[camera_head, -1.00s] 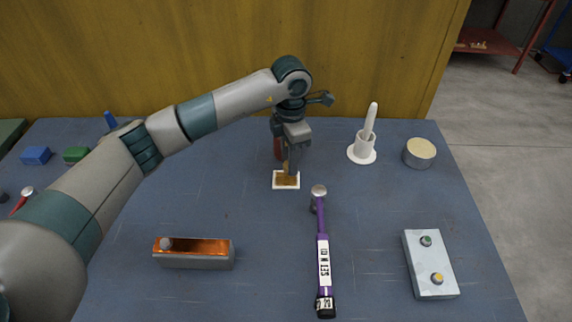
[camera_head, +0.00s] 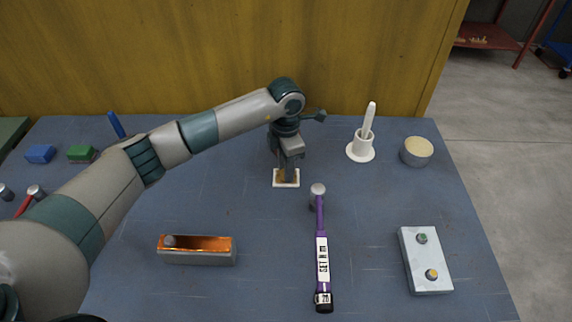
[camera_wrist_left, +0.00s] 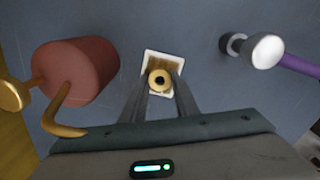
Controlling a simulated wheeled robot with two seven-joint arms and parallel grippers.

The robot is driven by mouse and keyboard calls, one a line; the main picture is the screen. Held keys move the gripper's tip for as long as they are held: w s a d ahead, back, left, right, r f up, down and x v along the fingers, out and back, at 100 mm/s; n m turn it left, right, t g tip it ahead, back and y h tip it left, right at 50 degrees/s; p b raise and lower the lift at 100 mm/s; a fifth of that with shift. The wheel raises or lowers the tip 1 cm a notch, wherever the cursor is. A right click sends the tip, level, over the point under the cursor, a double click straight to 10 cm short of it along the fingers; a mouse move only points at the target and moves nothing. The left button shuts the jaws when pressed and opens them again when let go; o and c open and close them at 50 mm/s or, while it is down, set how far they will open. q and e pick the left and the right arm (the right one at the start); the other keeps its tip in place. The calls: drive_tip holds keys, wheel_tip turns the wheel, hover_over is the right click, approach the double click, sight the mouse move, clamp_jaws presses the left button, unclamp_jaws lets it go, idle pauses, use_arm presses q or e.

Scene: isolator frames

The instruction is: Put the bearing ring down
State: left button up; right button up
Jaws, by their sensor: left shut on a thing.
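The bearing ring (camera_wrist_left: 160,80) is a small brass-coloured ring with a dark hole, seen from above in the left wrist view. My left gripper (camera_wrist_left: 161,88) is shut on it, with a finger on either side. In the head view, my left gripper (camera_head: 286,174) points down at a white square pad (camera_head: 295,185) on the blue table. The pad also shows around the ring in the left wrist view (camera_wrist_left: 151,56). The gripper hides most of the ring in the head view, and I cannot tell whether the ring touches the pad. My right gripper is not in view.
A red cylinder with brass parts (camera_wrist_left: 78,75) is close by the gripper. A white holder (camera_head: 361,151), a round tin (camera_head: 416,152), a button box (camera_head: 425,262) and an open tray (camera_head: 198,259) stand around.

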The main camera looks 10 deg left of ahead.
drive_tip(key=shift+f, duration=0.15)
use_arm(q)
drive_tip(key=shift+f, duration=0.15)
drive_tip(key=o, duration=1.1)
drive_tip(key=shift+r, duration=0.3)
drive_tip(key=shift+r+b, duration=0.3)
drive_tip(key=shift+r, duration=0.05)
wheel_tip(320, 180, up, 7)
drive_tip(key=b, duration=0.3)
drive_tip(key=shift+f, duration=0.15)
wheel_tip(320, 180, up, 4)
drive_tip(key=shift+r+b, duration=0.2)
drive_tip(key=shift+b, duration=0.35)
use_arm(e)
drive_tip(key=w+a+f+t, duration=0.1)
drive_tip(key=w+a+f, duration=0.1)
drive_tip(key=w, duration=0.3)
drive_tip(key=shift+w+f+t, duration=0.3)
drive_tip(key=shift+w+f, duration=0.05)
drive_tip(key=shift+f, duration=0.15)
